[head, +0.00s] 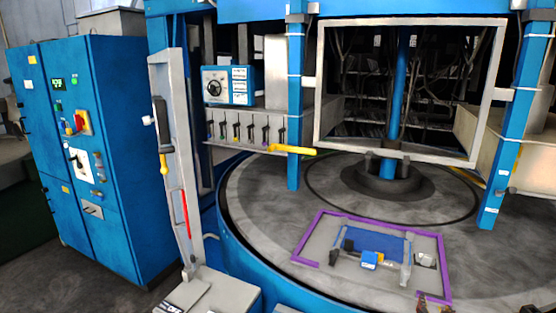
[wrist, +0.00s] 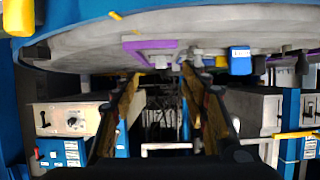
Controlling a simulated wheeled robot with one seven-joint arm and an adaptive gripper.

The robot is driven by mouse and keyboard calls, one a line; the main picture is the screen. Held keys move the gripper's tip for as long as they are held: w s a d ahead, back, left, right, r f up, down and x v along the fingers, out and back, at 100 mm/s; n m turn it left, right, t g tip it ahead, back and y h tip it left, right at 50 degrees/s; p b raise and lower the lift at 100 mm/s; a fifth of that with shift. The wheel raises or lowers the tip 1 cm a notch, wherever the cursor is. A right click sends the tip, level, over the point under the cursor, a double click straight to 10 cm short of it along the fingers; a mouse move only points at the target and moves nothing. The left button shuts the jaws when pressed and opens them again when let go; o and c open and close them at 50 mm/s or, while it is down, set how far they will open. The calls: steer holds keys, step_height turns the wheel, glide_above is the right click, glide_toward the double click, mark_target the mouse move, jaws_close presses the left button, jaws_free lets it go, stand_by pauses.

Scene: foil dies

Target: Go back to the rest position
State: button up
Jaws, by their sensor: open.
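My gripper (wrist: 161,72) shows in the wrist view, which looks upside down. Its two brown fingers stand apart and nothing is held between them. In the head view, small brown tips (head: 434,304) at the bottom edge look like my gripper's fingertips, with the rest of the arm out of frame. They lie just in front of the purple frame (head: 375,223) on the round grey table (head: 260,213). Inside the frame are a blue plate (head: 372,241), a small blue block (head: 370,260) and grey fittings.
A blue cabinet (head: 118,170) stands at the left. A grey post (head: 172,130) with a yellow-handled tool rises beside the table. Blue uprights (head: 500,150) and a pale square frame (head: 320,85) stand at the back. A yellow bar (head: 290,150) juts over the table, whose front left is bare.

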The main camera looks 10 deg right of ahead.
steer(key=s+a+f+g+y, duration=0.2)
steer(key=s+f+g, duration=0.25)
steer(key=f, duration=0.35)
steer(key=s+a+r+g+y, duration=0.1)
steer(key=s+a+g+y, duration=0.1)
steer(key=s+a, duration=0.4)
steer(key=s+a+r+n+y, duration=0.1)
steer(key=s+a+r+n, duration=0.2)
steer(key=a+r, duration=0.6)
steer(key=s+a+r+n+y, duration=0.2)
steer(key=s+a+r, duration=0.4)
steer(key=a, duration=0.7)
step_height(320, 180, up, 3)
steer(key=shift+s+a+f+n+t, duration=0.1)
steer(key=shift+s+a+n+t, duration=0.2)
steer(key=shift+n+t, duration=0.25)
steer(key=shift+c, duration=1.1)
